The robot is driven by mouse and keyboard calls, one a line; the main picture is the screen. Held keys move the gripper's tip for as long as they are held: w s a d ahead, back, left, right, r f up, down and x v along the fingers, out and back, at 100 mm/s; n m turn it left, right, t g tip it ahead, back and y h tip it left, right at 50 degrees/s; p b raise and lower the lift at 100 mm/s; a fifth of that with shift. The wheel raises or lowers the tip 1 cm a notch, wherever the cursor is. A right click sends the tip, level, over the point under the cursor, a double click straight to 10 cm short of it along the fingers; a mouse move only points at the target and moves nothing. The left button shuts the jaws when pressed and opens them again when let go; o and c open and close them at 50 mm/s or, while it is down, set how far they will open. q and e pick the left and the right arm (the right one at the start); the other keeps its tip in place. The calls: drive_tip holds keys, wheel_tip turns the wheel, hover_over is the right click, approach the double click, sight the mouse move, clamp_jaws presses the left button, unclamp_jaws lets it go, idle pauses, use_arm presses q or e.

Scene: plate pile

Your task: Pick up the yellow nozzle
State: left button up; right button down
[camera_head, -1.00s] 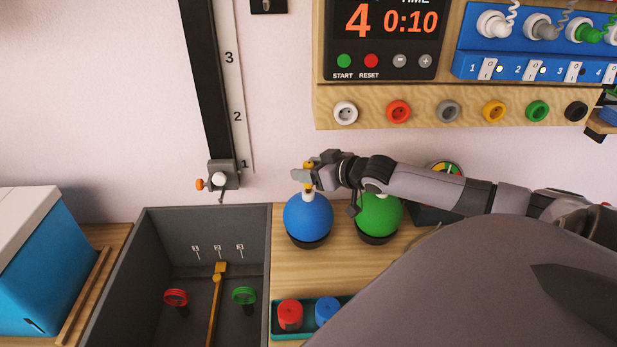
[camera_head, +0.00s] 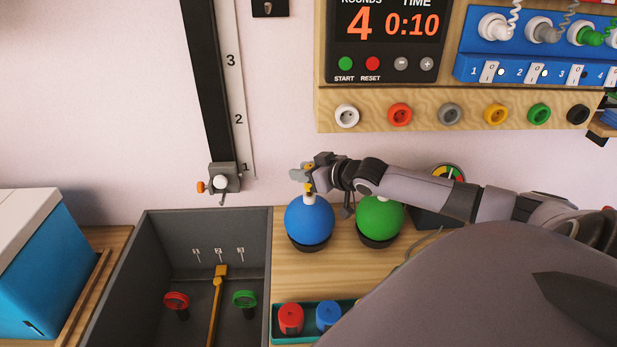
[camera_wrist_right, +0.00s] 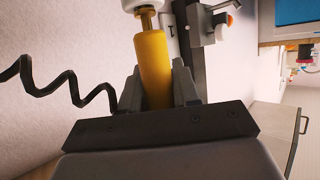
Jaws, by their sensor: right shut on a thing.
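The yellow nozzle (camera_wrist_right: 154,62) is between the fingers of my right gripper (camera_wrist_right: 160,85) in the right wrist view, with a white piece at its end. The fingers are shut on it. In the head view my right gripper (camera_head: 306,178) is just above the blue ball (camera_head: 310,222), and only a little yellow shows between its fingers. A white neck on top of the ball stands right below the gripper; I cannot tell whether the nozzle touches it. My left gripper is not in view.
A green ball (camera_head: 380,217) stands right of the blue one. A grey bin (camera_head: 162,290) is at the left, with a blue box (camera_head: 35,275) beyond it. A teal tray (camera_head: 279,333) holds coloured caps. A black coiled cord (camera_wrist_right: 70,85) hangs near the gripper.

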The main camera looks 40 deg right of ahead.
drive_tip(key=shift+r, duration=1.55)
drive_tip(key=shift+s+r, duration=0.15)
drive_tip(key=shift+s, duration=0.1)
drive_tip(key=shift+s+d, duration=0.1)
drive_tip(key=shift+s, duration=1)
drive_tip(key=s+d+p, duration=0.1)
drive_tip(key=s+p, duration=0.4)
drive_tip(key=s, duration=1)
drive_tip(key=shift+s+d, duration=0.1)
drive_tip(key=shift+s, duration=0.05)
